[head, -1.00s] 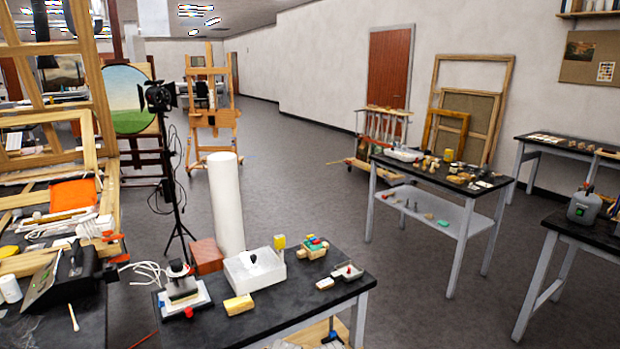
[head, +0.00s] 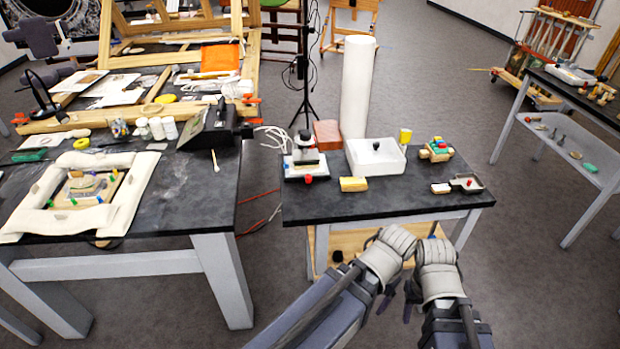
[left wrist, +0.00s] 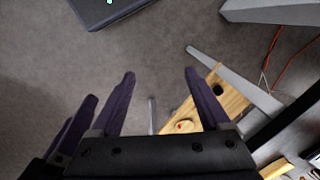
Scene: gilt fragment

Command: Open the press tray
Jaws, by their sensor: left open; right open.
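A small press (head: 305,158) with a dark top, a grey block and a white base stands at the left of the nearer black table. A red knob (head: 308,179) sits at its front edge. I cannot tell a separate tray on it, nor whether one is out. My left gripper (head: 378,297) and right gripper (head: 412,302) hang side by side in front of this table, well short of the press. The left wrist view shows the left gripper (left wrist: 162,88) open and empty above the floor. The right jaws look small and dark, with nothing in them.
A wooden lower shelf (head: 350,242) is beneath. Another table (head: 195,203) stands left, across a gap.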

